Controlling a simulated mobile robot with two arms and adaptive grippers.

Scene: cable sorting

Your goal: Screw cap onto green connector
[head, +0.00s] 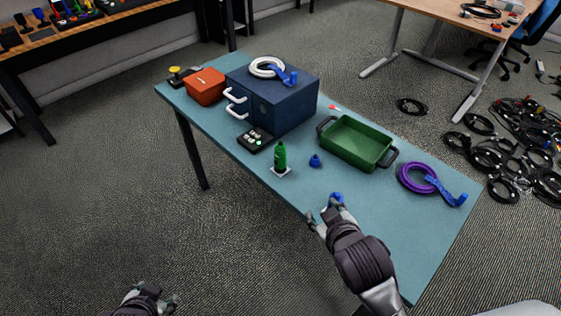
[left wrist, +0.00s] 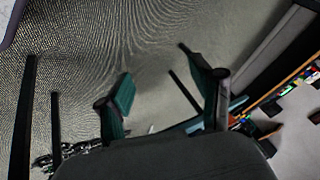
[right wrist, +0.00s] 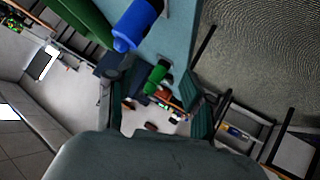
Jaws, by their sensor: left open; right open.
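The green connector (head: 280,155) stands upright on a small white base on the teal table; it also shows in the right wrist view (right wrist: 157,77), beyond the fingers. One small blue piece (head: 315,160) stands right of it. A second blue piece (head: 336,197) lies right beside my right gripper (head: 325,210); I cannot tell if they touch. A blue piece (right wrist: 137,22) looms close at the top of the right wrist view. Which is the cap is unclear. My right gripper is open over the table's front edge. My left gripper (head: 163,300) is open and empty, away from the table.
A green tray (head: 350,158) stands behind the blue pieces. A purple cable coil (head: 418,178) lies to the right. A dark blue drawer box (head: 290,105) with a white coil (head: 268,68), a black button box (head: 255,139) and a red box (head: 205,87) stand left. The table's front right is clear.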

